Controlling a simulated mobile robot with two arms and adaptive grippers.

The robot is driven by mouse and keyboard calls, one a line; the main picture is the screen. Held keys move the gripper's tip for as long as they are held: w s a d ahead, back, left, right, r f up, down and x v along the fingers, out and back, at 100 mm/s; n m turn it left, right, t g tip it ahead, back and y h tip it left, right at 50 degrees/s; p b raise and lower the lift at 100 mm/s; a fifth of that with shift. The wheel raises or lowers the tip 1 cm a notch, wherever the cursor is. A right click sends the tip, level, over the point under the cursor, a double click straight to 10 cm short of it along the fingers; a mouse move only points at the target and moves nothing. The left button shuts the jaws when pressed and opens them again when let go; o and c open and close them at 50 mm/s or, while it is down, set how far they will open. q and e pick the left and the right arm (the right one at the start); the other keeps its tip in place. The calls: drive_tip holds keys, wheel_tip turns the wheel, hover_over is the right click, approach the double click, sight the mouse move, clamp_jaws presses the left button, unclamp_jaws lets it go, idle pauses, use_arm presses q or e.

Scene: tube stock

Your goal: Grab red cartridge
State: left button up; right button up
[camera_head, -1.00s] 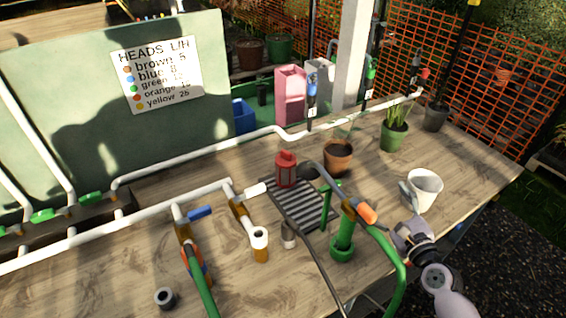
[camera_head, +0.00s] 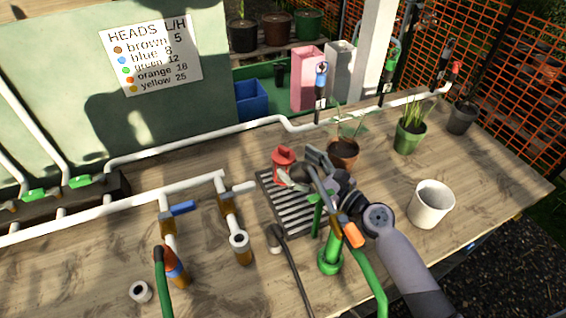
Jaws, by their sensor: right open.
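The red cartridge (camera_head: 283,156) stands upright at the back left of the dark slatted grate (camera_head: 287,218) on the wooden bench. My right gripper (camera_head: 304,167) reaches in from the lower right, with its fingers open just to the right of the cartridge. One finger covers part of the cartridge's lower right side. I cannot tell whether the finger touches it. My left gripper is not in view.
The green standpipe (camera_head: 331,258) with an orange-ended valve (camera_head: 351,234) stands close below my right arm. A brown pot (camera_head: 343,153) is behind the gripper, and a white pot (camera_head: 430,204) is to the right. White pipes (camera_head: 140,205) run along the left.

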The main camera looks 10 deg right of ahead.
sight(289, 158)
drive_tip(key=shift+f+x, duration=0.15)
drive_tip(key=shift+x, duration=1.4)
drive_tip(key=shift+f+x, duration=0.2)
drive_tip(key=shift+x, duration=1.35)
drive_tip(key=shift+d, duration=0.2)
drive_tip(key=shift+c, duration=0.3)
drive_tip(key=c, duration=1.2)
